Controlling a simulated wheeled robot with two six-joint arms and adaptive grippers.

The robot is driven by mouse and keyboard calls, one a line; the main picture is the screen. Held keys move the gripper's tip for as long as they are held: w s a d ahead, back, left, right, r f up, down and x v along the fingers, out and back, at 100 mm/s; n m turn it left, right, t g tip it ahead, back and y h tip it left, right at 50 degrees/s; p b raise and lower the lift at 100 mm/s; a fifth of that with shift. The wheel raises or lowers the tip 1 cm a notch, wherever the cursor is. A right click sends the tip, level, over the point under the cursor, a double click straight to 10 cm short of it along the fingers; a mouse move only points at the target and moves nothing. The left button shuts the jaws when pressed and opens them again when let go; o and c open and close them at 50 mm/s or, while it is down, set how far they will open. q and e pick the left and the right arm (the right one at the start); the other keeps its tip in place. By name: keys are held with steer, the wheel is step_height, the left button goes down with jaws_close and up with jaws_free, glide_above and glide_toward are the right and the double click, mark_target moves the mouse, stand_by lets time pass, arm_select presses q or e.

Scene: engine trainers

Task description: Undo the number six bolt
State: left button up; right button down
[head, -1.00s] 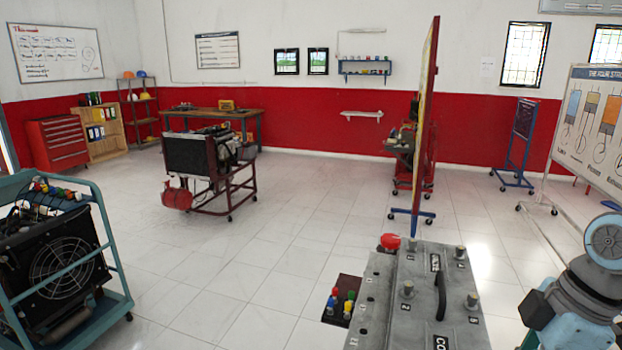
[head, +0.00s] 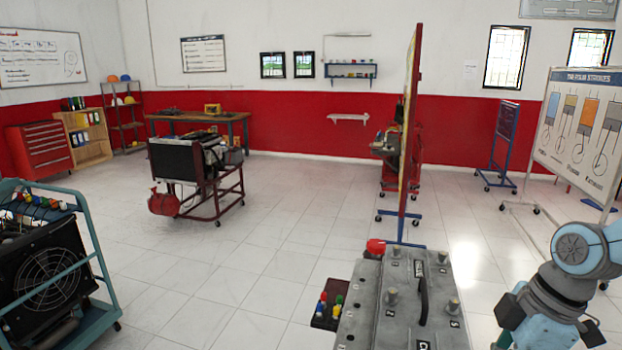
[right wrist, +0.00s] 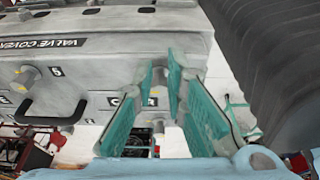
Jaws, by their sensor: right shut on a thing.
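The grey valve cover (head: 405,325) stands at the bottom of the head view, with several round bolts on top, among them one bolt (head: 453,305) near its right side. In the right wrist view the cover (right wrist: 115,45) appears upside down, with a bolt (right wrist: 24,77) beside a number I cannot read surely. My right gripper (right wrist: 160,65) has its teal fingers close together over the cover's edge, shut on a small grey bolt (right wrist: 156,94) that is mostly hidden between them. Its number does not show. My left gripper is not in view.
A black handle (head: 423,301) rises from the cover. A dark tray (head: 328,311) with coloured pieces sits to its left. A tall panel on a wheeled stand (head: 408,130) is behind it. A thick dark ribbed part (right wrist: 265,60) lies close right of my right gripper.

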steer(key=shift+w+d+r, duration=0.1)
steer(key=shift+w+r, duration=0.05)
steer(key=shift+w, duration=0.1)
steer(key=shift+w+f, duration=0.3)
steer(key=shift+w, duration=0.15)
steer(key=shift+s+d, duration=0.2)
